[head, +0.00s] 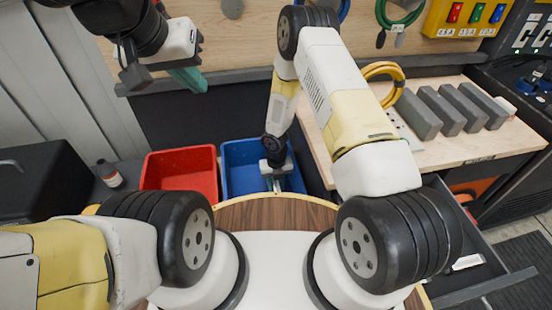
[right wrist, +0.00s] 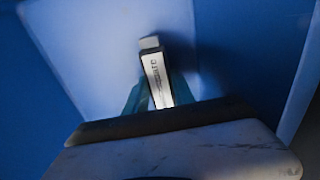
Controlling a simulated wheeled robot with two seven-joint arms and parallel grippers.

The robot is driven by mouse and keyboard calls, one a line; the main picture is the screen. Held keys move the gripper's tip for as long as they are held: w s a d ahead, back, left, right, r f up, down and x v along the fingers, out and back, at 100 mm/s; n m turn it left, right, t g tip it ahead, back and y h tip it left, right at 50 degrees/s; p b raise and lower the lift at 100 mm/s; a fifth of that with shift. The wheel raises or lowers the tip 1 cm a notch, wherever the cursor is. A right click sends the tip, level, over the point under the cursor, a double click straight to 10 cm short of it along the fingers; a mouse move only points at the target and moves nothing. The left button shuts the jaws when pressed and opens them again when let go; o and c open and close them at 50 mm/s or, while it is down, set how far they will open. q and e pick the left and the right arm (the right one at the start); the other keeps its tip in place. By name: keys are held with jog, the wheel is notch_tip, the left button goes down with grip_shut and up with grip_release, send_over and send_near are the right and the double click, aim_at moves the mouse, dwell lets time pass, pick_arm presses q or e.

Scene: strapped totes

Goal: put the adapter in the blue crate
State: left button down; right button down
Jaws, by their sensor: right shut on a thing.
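The blue crate (head: 238,168) stands on the far side of my base, right beside the red crate. My right gripper (head: 275,184) reaches down into the blue crate. In the right wrist view, the adapter (right wrist: 156,76), a small silver-white block with dark print, is shut between the teal fingers (right wrist: 156,95). Blue crate walls (right wrist: 240,50) surround it there, with a pale patch behind it. I cannot tell whether the adapter touches the crate floor. My left gripper (head: 188,80) hangs high at the upper left, far from the crates; its finger gap is not clear.
A red crate (head: 180,172) adjoins the blue crate on the left. A small bottle (head: 109,174) stands further left. A wooden bench (head: 450,148) with several grey blocks (head: 461,108) and a coiled yellow cable (head: 384,75) is at the right. An open drawer (head: 470,262) lies below it.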

aim_at(276, 184)
jog(key=shift+f, duration=0.25)
jog(key=shift+f, duration=0.1)
jog(key=c, duration=1.1)
grip_release()
jog(key=shift+o, duration=0.2)
notch_tip(276, 184, up, 13)
jog(key=shift+f, duration=0.1)
